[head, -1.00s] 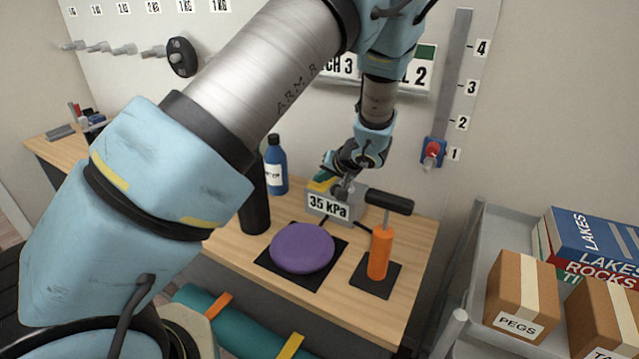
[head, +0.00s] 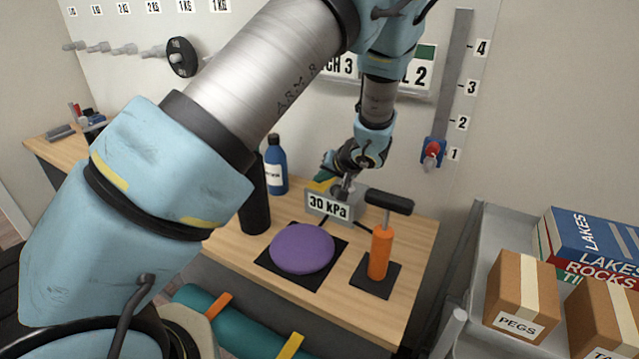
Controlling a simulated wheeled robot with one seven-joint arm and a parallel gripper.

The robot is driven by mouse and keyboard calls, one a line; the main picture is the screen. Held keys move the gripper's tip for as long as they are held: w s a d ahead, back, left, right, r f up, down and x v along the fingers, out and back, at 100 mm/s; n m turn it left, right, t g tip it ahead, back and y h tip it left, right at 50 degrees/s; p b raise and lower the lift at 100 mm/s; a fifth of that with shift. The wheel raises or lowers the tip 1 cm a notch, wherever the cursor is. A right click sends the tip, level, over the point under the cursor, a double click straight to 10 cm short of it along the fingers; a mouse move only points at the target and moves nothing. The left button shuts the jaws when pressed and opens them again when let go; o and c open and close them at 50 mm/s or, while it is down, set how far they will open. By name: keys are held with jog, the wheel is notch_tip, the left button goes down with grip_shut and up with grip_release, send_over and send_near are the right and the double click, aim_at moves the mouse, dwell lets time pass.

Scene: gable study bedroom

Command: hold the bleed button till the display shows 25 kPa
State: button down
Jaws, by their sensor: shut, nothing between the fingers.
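The grey gauge box (head: 356,205) stands at the back of the wooden bench, and its white display (head: 327,205) reads 30 kPa. My gripper (head: 345,190) is shut and points down onto the top of the box, with its tips at or touching the top. The bleed button is hidden under or behind my gripper, so I cannot see how far it is pressed. A purple cushion (head: 302,247) lies on a black mat in front of the box. An orange pump (head: 380,252) with a black handle stands upright to the right, with dark hose by the box.
A blue bottle (head: 275,165) and a black bottle (head: 254,205) stand left of the box. A grey trolley (head: 478,235) with cardboard boxes (head: 520,295) and books is at the right. A slider rail (head: 456,90) is on the wall. The bench's front right (head: 390,310) is clear.

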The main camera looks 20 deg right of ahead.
aim_at(321, 187)
dwell(0.7)
jog(key=shift+r, duration=0.8)
jog(key=shift+r+p, duration=0.85)
jog(key=shift+r, duration=1.7)
